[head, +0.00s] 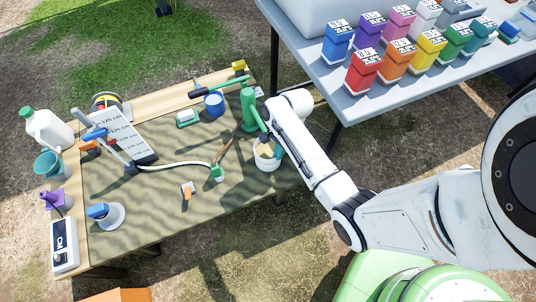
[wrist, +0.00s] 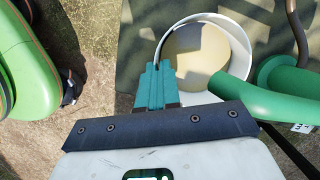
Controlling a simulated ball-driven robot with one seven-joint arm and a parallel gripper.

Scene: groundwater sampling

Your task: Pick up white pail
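The white pail (head: 264,161) stands upright at the right end of the work table in the head view, with pale tan contents. In the wrist view the pail (wrist: 243,42) shows from above, its round rim open toward me. My gripper (head: 278,147) is at the pail's right side in the head view. In the wrist view the teal fingers of my gripper (wrist: 158,70) are close together at the left part of the rim, with the pail wall seemingly between them. The lower near side of the pail is hidden by the gripper.
A green hand pump (head: 248,110) stands right behind the pail; its green body (wrist: 250,103) is close to the gripper. A hose (head: 180,164) and a small orange-white item (head: 187,190) lie left. A grey table (head: 353,105) with several coloured bottles is at the back right.

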